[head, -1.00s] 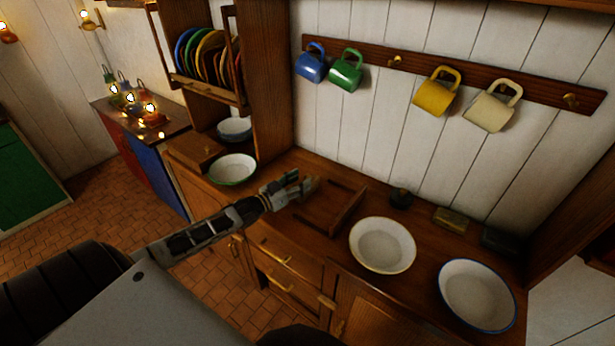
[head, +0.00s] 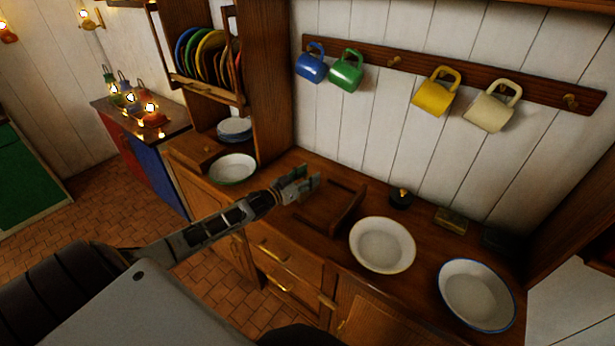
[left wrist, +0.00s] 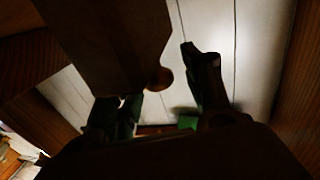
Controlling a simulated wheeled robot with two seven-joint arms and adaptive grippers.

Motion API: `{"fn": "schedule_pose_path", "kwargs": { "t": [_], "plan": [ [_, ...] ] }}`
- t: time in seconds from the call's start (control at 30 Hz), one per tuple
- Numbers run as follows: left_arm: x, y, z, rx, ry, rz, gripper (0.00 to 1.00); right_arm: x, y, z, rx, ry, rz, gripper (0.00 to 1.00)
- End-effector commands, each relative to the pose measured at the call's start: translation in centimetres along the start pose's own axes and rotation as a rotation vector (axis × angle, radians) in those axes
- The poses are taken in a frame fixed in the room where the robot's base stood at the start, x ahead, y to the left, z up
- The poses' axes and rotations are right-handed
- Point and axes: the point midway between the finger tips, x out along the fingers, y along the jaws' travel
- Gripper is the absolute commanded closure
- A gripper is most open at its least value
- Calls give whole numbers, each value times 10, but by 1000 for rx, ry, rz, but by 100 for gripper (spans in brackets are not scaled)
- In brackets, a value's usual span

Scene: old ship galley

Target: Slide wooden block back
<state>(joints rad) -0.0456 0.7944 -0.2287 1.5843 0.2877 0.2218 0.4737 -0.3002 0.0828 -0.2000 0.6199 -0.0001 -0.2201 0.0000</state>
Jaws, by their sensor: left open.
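A dark brown wooden piece (head: 347,210) stands on the counter just right of my left gripper, with a dark slot-like strip behind it. I cannot tell for sure that this is the wooden block. My left gripper (head: 302,184) is open over the counter, left of that piece, with no clear contact. In the left wrist view its two fingers (left wrist: 160,100) are spread apart and the space between them is empty. A large dark wooden part (left wrist: 108,40) with a rounded knob fills the upper left there, too dark to identify. My right gripper is not in view.
A cream bowl (head: 382,246) and a blue-rimmed bowl (head: 477,294) sit to the right on the counter (head: 312,162). A small black pot (head: 400,199) and a brass-coloured tin (head: 451,220) stand near the wall. A green-rimmed bowl (head: 232,169) is left, and mugs hang above.

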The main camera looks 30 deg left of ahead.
Motion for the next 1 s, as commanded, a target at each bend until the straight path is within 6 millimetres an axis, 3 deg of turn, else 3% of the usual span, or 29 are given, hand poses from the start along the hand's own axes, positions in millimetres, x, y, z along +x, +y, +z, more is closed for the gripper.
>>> {"fn": "schedule_pose_path", "kwargs": {
  "t": [0.2,0.57,1.0],
  "plan": [
    [0,0,0,0,0,0,53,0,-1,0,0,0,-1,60],
    [0,0,0,0,1,0,99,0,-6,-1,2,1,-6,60],
    [-1,-7,0,0,1,0,100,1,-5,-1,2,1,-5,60]
  ]
}}
